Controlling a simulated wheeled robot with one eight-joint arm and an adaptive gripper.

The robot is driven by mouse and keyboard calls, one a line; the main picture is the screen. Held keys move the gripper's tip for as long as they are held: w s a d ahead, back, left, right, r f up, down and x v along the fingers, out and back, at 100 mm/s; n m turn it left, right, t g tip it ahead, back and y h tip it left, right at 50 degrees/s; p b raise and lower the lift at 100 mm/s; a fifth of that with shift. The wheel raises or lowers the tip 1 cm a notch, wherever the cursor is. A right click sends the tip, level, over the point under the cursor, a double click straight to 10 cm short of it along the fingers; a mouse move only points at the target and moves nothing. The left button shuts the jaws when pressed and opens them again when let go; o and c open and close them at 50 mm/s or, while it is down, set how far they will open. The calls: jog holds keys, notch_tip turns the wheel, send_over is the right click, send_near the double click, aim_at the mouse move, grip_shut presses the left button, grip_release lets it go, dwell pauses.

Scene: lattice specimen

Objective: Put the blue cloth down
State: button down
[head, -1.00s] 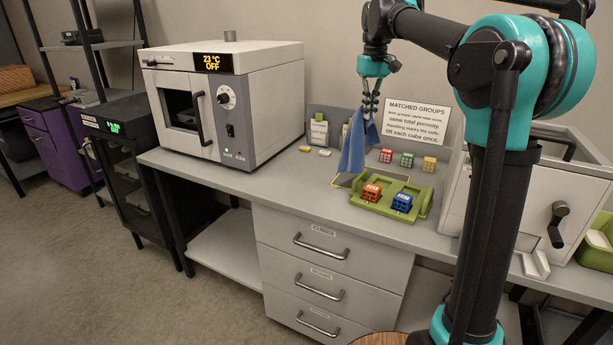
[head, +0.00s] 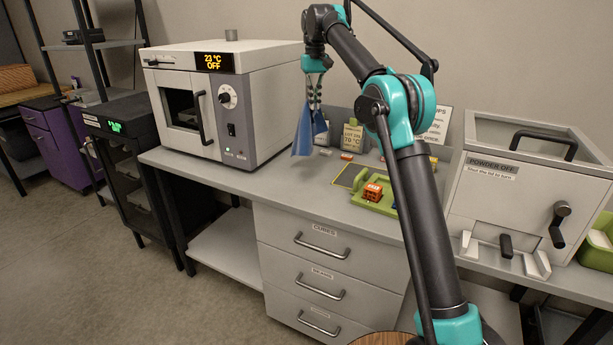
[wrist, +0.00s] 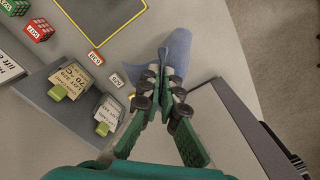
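The blue cloth (head: 303,132) hangs from my gripper (head: 314,92) in the head view, above the bench beside the right side of the white oven. In the wrist view the cloth (wrist: 172,56) is pinched between the fingertips of my gripper (wrist: 164,78) and droops beyond them. The gripper is shut on it. In the head view I cannot tell whether the cloth's lower edge touches the bench top (head: 272,175).
The white oven (head: 270,105) stands close to the left of the cloth. A green tray (head: 361,200) with an orange cube (head: 373,192) lies to the right, with a yellow-outlined area (head: 346,176) behind it. Labelled card holders (head: 352,138) stand at the back. The front bench strip is clear.

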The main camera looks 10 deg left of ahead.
jog(key=shift+w+a+f, duration=0.25)
jog(key=shift+w+a, duration=0.25)
jog(key=shift+a, duration=0.25)
jog(key=shift+w+a+f, duration=0.2)
jog(key=shift+w+a, duration=0.25)
jog(key=shift+a, duration=0.3)
